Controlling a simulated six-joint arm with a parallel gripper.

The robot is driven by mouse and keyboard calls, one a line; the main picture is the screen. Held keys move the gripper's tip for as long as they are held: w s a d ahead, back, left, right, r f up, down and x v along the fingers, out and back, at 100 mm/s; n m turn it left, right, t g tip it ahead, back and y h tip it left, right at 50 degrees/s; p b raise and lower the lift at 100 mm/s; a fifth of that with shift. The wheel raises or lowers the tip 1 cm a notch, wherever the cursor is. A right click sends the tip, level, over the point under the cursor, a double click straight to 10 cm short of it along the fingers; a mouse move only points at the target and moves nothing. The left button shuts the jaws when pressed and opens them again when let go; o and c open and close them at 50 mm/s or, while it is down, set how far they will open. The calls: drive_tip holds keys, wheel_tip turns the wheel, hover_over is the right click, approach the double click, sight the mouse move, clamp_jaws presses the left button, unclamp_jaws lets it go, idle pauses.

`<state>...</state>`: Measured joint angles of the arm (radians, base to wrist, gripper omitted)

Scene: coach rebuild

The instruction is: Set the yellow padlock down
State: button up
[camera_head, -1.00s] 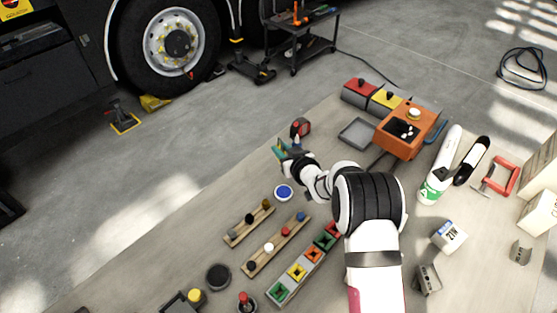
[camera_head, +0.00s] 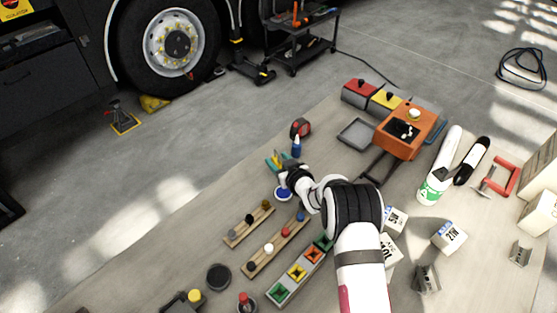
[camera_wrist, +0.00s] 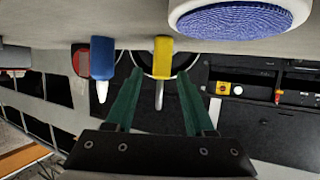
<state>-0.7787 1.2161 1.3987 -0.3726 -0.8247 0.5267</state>
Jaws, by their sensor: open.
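The yellow padlock (camera_wrist: 162,52) stands on the table, seen upside down in the wrist view with its shackle pointing to the lower part of the picture. In the head view the yellow padlock (camera_head: 277,155) is small, just beyond my gripper (camera_head: 279,163). My gripper, also in the wrist view (camera_wrist: 159,78), has its two green fingers spread apart. The padlock's shackle shows between them, with a gap on both sides. I see no finger touching it.
A round blue-topped pad (camera_wrist: 240,20) lies near my gripper. Wooden racks (camera_head: 250,223), a grey tray (camera_head: 357,134) and an orange box (camera_head: 405,130) surround it.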

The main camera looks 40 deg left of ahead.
drive_tip(key=shift+d+r, duration=0.1)
drive_tip(key=shift+r, duration=0.1)
drive_tip(key=v, duration=1.1)
drive_tip(key=shift+s+d, duration=0.2)
drive_tip(key=shift+d, duration=0.15)
drive_tip(key=shift+r, duration=0.1)
